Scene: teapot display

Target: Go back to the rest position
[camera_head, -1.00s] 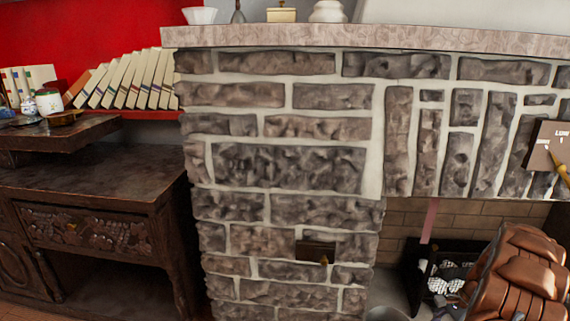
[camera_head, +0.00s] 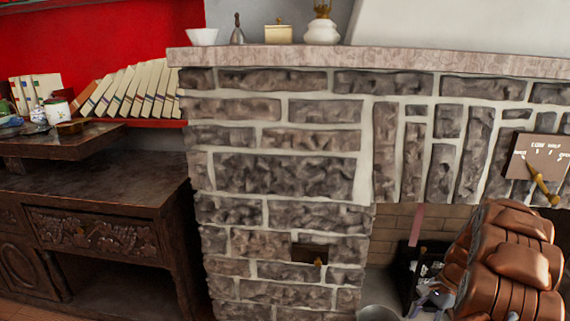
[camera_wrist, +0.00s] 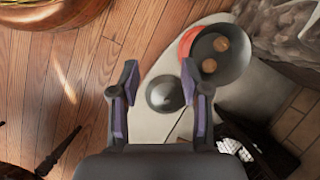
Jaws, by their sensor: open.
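My gripper (camera_wrist: 160,88) shows in the wrist view with its two dark, purple-lined fingers spread wide. It is open, with nothing held between the fingers. A dark grey rounded object (camera_wrist: 165,93) appears in the gap, on the pale floor slab (camera_wrist: 150,125) below and apart from the fingers.
A stone fireplace (camera_head: 285,175) fills the middle of the head view, its mantel (camera_head: 370,58) holding several ornaments. A carved wooden cabinet (camera_head: 90,185) stands left. In the wrist view, a dark pan (camera_wrist: 222,55) lies upper right.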

